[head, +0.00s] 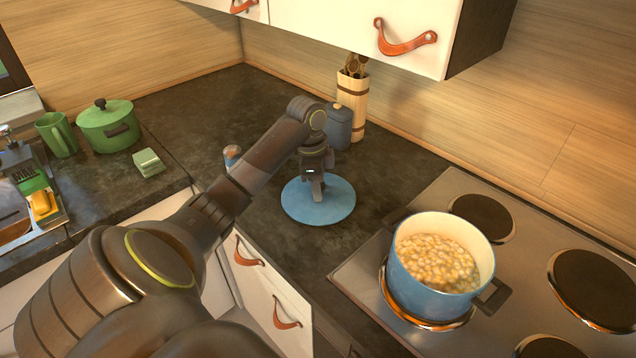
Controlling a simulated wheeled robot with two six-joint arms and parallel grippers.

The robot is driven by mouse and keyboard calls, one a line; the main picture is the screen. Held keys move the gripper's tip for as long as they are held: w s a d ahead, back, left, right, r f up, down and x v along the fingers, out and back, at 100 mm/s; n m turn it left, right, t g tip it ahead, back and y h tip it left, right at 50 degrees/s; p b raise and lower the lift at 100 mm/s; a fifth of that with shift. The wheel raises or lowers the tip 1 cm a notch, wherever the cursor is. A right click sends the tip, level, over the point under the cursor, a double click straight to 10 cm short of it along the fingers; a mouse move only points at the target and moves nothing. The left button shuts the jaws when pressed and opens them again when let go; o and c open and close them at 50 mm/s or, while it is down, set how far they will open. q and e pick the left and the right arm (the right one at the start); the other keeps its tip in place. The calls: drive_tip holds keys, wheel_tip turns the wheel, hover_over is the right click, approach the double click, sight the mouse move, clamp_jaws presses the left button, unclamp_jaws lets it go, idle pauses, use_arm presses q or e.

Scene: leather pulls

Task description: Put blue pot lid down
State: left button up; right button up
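The blue pot lid (335,208) is a flat round disc over the dark worktop, left of the stove. It looks level; I cannot tell whether it touches the worktop. My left gripper (316,190) points down at the middle of the lid, its fingers close together where the knob would be. It appears shut on the lid's knob, which the fingers hide. The blue pot (430,288), full of pale yellowish food, stands uncovered on the front left burner. My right gripper is not in view.
A wooden utensil holder (352,100) and a dark blue jar (339,128) stand behind the lid. A small jar (232,156) is to its left. A green pot (107,127), mug (56,135) and sponge (148,163) are further left. Wall cupboards hang above.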

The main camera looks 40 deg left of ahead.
use_arm(q)
drive_tip(key=shift+o, duration=1.2)
drive_tip(key=shift+r, duration=0.1)
drive_tip(key=shift+a+r, duration=0.1)
drive_tip(key=shift+r, duration=0.3)
drive_tip(key=r, duration=0.2)
drive_tip(key=r+p, duration=0.1)
drive_tip(key=r, duration=0.2)
drive_tip(key=shift+s+a+r, duration=0.15)
drive_tip(key=shift+a, duration=0.05)
drive_tip(key=shift+s+a+r+p, duration=0.15)
drive_tip(key=shift+r+p, duration=1.35)
drive_tip(key=shift+s+a+r+p, duration=0.15)
drive_tip(key=shift+r+p, duration=1.3)
drive_tip(key=shift+r, duration=0.05)
